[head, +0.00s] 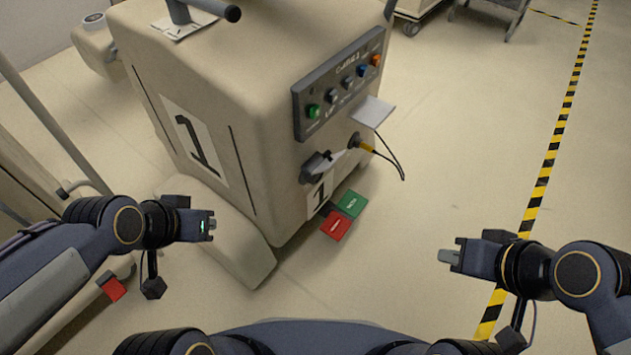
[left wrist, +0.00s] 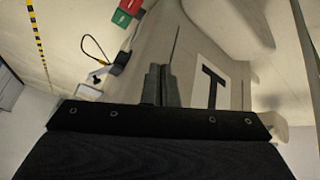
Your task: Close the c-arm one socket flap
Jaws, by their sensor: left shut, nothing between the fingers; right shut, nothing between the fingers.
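The c-arm one cart (head: 255,80) is a beige covered body marked 1, left of centre in the head view. On its right face, a pale flap (head: 372,110) stands out, open, above a socket (head: 356,141) with a yellow-and-black plug and a hanging cable. A dark fitting (head: 316,166) with a pale piece sits lower left of it. The left wrist view shows a pale plate (left wrist: 88,92) and the looped cable (left wrist: 93,44). My left gripper (head: 210,225) is shut and empty, in front of the cart's left side. My right gripper (head: 446,256) is shut and empty, right of the cart, apart from it.
A control panel (head: 340,82) with coloured knobs sits above the socket. Green (head: 351,204) and red (head: 335,225) tags are low by the cart. A rail (head: 55,125) stands at left. Floor between cart and striped tape (head: 545,170) is clear.

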